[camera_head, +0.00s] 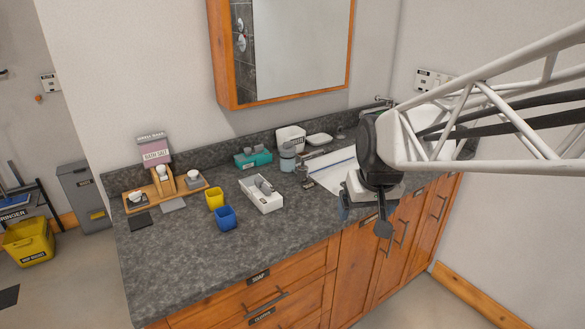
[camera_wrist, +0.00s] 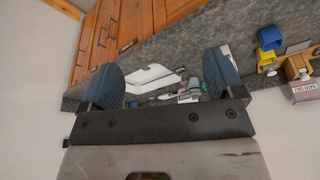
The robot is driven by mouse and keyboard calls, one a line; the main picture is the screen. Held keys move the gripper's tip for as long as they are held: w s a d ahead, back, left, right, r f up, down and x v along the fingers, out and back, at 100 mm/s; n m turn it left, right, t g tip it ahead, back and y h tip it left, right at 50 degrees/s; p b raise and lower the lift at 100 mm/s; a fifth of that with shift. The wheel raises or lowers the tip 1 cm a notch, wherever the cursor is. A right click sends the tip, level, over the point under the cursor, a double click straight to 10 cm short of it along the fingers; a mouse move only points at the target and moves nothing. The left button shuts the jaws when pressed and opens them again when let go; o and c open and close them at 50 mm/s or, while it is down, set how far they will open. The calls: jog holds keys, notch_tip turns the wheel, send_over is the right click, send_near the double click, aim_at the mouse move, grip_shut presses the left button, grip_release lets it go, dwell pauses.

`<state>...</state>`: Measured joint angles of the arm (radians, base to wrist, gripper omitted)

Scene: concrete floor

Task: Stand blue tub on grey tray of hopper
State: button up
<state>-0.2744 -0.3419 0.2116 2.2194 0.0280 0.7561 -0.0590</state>
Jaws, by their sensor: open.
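The blue tub (camera_head: 225,218) stands upright on the dark stone counter, just in front of a yellow tub. It also shows at the upper right of the wrist view (camera_wrist: 271,36). The hopper (camera_head: 155,151) is a pink-and-grey labelled box on a wooden stand at the counter's left end. A grey tray (camera_head: 173,205) lies flat in front of the stand and looks empty. A darker square (camera_head: 141,220) lies left of it. My gripper (camera_head: 364,215) is open and empty, pointing down near the sink, well right of the blue tub.
The yellow tub (camera_head: 214,198) stands close behind the blue one. A teal box (camera_head: 253,159) and a grey jar (camera_head: 287,156) stand behind. The counter's front left is clear.

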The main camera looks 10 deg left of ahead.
jog(key=w+a+f+n+y, duration=0.1)
jog(key=w+a+f, duration=0.1)
jog(key=w+a, duration=0.45)
jog(key=w+a+f+n, duration=0.2)
jog(key=w+a+f, duration=0.1)
jog(key=a, duration=0.7)
jog(key=n+y, duration=0.1)
jog(key=n, duration=0.1)
send_near(225, 207)
notch_tip(225, 207, down, 4)
jog(key=s, duration=0.1)
jog(key=shift+s+a, duration=0.1)
jog(key=shift+a, duration=0.1)
jog(key=shift+x, duration=1.25)
jog(key=shift+x, duration=2.6)
jog(key=shift+s+d, duration=0.1)
jog(key=shift+c, duration=0.4)
